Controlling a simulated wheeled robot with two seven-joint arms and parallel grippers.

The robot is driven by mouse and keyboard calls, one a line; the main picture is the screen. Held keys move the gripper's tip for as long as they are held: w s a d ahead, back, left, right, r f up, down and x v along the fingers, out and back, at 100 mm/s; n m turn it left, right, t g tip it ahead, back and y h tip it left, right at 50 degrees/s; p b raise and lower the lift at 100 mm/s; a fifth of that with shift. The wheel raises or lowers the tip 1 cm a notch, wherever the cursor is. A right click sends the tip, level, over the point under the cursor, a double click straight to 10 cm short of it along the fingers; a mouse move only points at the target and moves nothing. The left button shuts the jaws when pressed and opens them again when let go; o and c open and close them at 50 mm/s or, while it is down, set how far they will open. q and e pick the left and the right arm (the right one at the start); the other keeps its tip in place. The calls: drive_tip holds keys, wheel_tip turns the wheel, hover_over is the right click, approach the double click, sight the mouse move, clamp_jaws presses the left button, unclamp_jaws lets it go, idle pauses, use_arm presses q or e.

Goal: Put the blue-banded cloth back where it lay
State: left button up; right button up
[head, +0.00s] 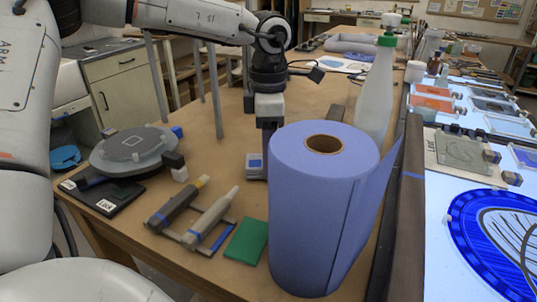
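I cannot make out a blue-banded cloth for certain in the head view. A small grey block with a blue patch (254,165) sits on the brown bench, just left of my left gripper's lower end. My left gripper (267,140) points down over the bench, behind the big blue paper roll (315,210). The roll hides part of its lower end, so I cannot see whether its fingers are open or hold anything. My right gripper is out of view.
Two thick pens (193,215) lie on a rack beside a green pad (246,241). A round grey turntable (135,148) stands at left. A white bottle (374,95) stands behind the roll. A lit glass table (470,190) lies at right. The bench's front-left edge is close.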

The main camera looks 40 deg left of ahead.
use_arm(q)
drive_tip(key=shift+f, duration=0.3)
drive_tip(key=o, duration=1)
wheel_tip(320, 180, up, 10)
drive_tip(key=shift+r, duration=0.2)
